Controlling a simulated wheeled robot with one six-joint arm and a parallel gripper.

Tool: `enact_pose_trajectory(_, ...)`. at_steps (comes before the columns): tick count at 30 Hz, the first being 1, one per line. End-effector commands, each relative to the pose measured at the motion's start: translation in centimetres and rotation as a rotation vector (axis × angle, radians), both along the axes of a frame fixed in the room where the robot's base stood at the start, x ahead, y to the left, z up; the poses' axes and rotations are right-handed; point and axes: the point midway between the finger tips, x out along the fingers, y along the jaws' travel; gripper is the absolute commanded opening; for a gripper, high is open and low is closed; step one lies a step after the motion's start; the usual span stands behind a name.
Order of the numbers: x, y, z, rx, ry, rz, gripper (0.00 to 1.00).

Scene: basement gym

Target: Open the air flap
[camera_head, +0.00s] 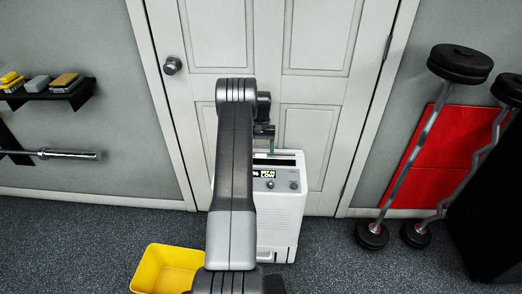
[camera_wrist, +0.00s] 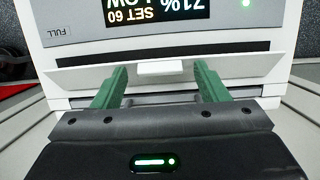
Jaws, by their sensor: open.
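A white dehumidifier (camera_head: 278,215) stands on the floor in front of the door, partly hidden by my arm. Its lit display (camera_wrist: 160,12) appears upside down in the wrist view. The air flap (camera_wrist: 245,66) is a long white panel with a small raised tab (camera_wrist: 162,68) at the middle of its edge. A dark gap runs along that edge; how far the flap is tilted is hard to tell. My gripper (camera_wrist: 159,72) is open, its green fingers on either side of the tab, with visible space between each finger and the tab. Contact with the flap is unclear.
A yellow bin (camera_head: 155,268) is on the floor left of the dehumidifier. A closed white door (camera_head: 320,105) is behind it. Barbells (camera_head: 418,145) lean by a red panel at right. A shelf (camera_head: 50,92) and a bar (camera_head: 50,154) are on the left wall.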

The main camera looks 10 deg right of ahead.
Motion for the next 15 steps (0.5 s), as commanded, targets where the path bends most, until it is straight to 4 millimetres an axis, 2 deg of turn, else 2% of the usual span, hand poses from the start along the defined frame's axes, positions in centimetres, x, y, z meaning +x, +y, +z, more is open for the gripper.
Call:
enact_pose_trajectory(4,0.2,0.0,0.5,0.0,-0.001,0.0,0.67)
enact_pose_trajectory(7,0.5,-0.2,1.8,-0.001,-0.004,0.0,0.67)
enact_pose_trajectory(15,2.0,-0.6,7.3,-0.001,-0.004,0.0,0.67)
